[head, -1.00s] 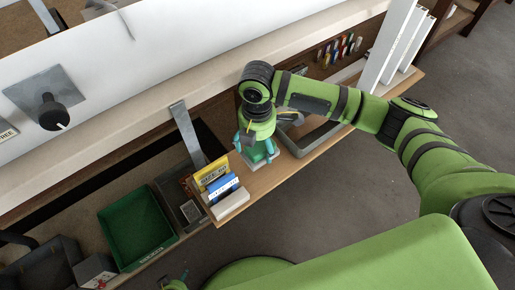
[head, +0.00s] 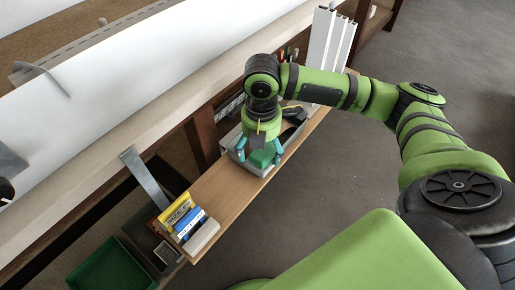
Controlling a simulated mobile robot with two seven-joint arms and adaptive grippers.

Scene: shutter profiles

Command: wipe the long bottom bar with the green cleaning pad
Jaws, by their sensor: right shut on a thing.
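My right gripper (head: 260,158) is shut on the green cleaning pad (head: 263,159), with its teal fingers on either side of it. It points down at the near end of a grey tray (head: 250,167) on the wooden shelf; I cannot tell whether the pad touches the tray. A long white profile (head: 130,85) lies along the workbench at upper left, apart from the pad. I cannot tell whether this is the long bottom bar. My left gripper is out of view.
Yellow, blue and white boxes (head: 200,236) stand at the shelf's near end, beside a green crate (head: 110,265). White profiles (head: 330,45) stand upright at the far end. A metal bracket (head: 145,180) hangs from the bench edge (head: 200,88). Floor at right is clear.

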